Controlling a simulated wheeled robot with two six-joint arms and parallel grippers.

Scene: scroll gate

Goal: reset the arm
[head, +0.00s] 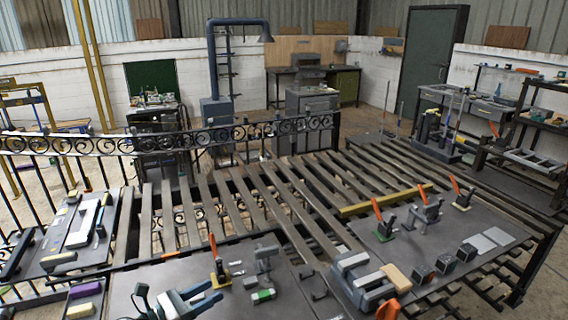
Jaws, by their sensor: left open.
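My left gripper (211,293) is low in the head view, left of centre, over the near dark work plate. Its two blue-grey fingers point right and stand apart, with nothing seen between them. A toggle clamp with an orange handle (213,246) stands just behind it on the same plate. A small green-and-white item (263,296) lies to the right of the fingers, apart from them. The black scroll gate (215,134) stands beyond the slatted table.
The slatted table (290,215) fills the middle. A grey vise-like fixture (362,280) stands to the right of my gripper. A yellow bar (385,201), more orange-handled clamps and dark blocks (420,272) are at the right. A plate with parts (75,235) lies at the left.

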